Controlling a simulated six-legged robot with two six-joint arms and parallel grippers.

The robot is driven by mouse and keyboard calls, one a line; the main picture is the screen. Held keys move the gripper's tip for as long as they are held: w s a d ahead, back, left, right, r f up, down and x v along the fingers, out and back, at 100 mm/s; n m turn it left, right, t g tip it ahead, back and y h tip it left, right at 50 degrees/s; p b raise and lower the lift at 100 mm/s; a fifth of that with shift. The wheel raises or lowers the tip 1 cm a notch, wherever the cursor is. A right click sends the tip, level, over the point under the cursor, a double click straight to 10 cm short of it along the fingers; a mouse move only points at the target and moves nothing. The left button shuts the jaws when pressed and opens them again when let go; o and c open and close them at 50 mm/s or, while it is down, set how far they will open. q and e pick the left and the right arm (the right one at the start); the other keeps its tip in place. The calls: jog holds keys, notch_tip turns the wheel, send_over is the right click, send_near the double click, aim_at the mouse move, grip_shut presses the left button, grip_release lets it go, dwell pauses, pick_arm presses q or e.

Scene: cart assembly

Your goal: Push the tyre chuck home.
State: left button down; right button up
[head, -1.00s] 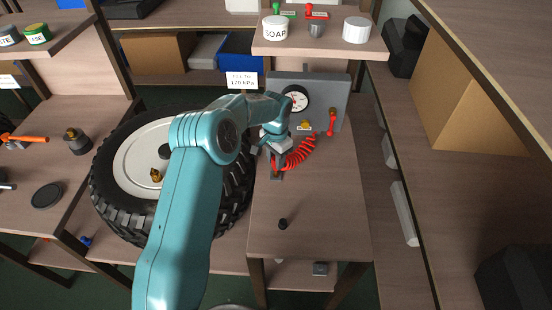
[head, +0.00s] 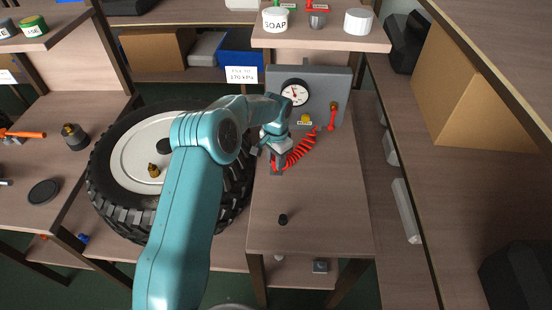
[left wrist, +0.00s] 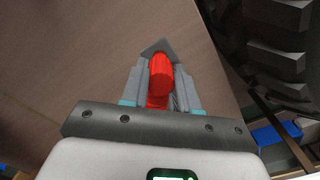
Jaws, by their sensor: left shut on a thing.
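My left gripper (head: 277,165) is over the small table in front of the grey gauge panel. In the left wrist view its two fingers (left wrist: 160,80) are shut on a red part, the tyre chuck (left wrist: 160,72). A red coiled hose (head: 298,152) runs from the panel to the gripper. The big black tyre (head: 105,205) on a white wheel (head: 125,180) lies to the left, partly behind my arm. A brass-coloured fitting (head: 153,171) stands on the wheel, apart from the chuck. My right gripper is not in view.
The grey panel (head: 342,90) carries a round gauge (head: 295,92), a yellow button (head: 305,118) and a red lever (head: 333,115). A small black cap (head: 283,219) lies on the table's mostly clear front. A shelf with a soap tub (head: 275,19) overhangs behind.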

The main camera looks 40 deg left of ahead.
pick_arm(q)
jog(key=c, duration=0.8)
grip_release()
notch_tip(320, 180, up, 16)
jog(key=shift+r+b, duration=0.15)
jog(key=shift+b, duration=0.2)
